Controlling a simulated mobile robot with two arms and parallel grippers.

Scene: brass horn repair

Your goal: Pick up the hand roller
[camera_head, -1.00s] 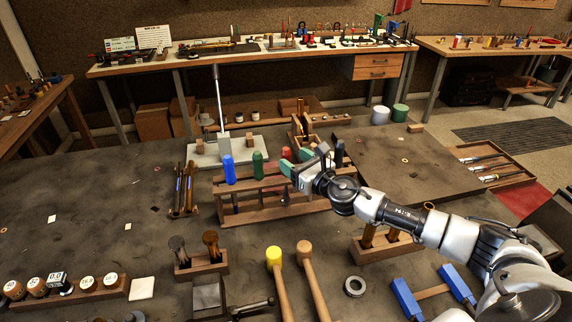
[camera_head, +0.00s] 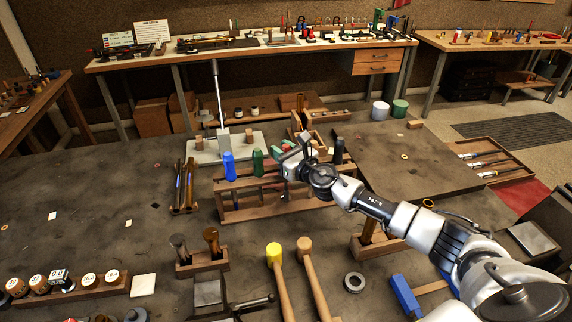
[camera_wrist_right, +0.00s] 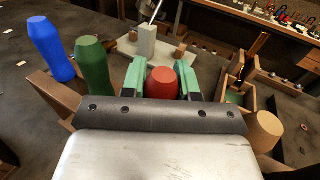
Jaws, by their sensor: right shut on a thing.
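A wooden rack (camera_head: 268,208) holds upright tools with coloured handles, among them a blue handle (camera_head: 229,166) and a green handle (camera_head: 258,161). My right gripper (camera_head: 283,147) is over the rack, beside the green handle. In the right wrist view, its green-tipped fingers (camera_wrist_right: 162,80) are shut on a red handle (camera_wrist_right: 162,83). The lower part of that tool is hidden, so I cannot tell whether it is the hand roller or whether it is clear of the rack. My left gripper is not in view.
A dark handle (camera_head: 338,151) stands to the right of my gripper. A pale plate with an upright rod (camera_head: 219,100) lies behind the rack. A yellow-headed mallet (camera_head: 275,258) and a wooden mallet (camera_head: 305,250) lie in front. The left bench area is mostly clear.

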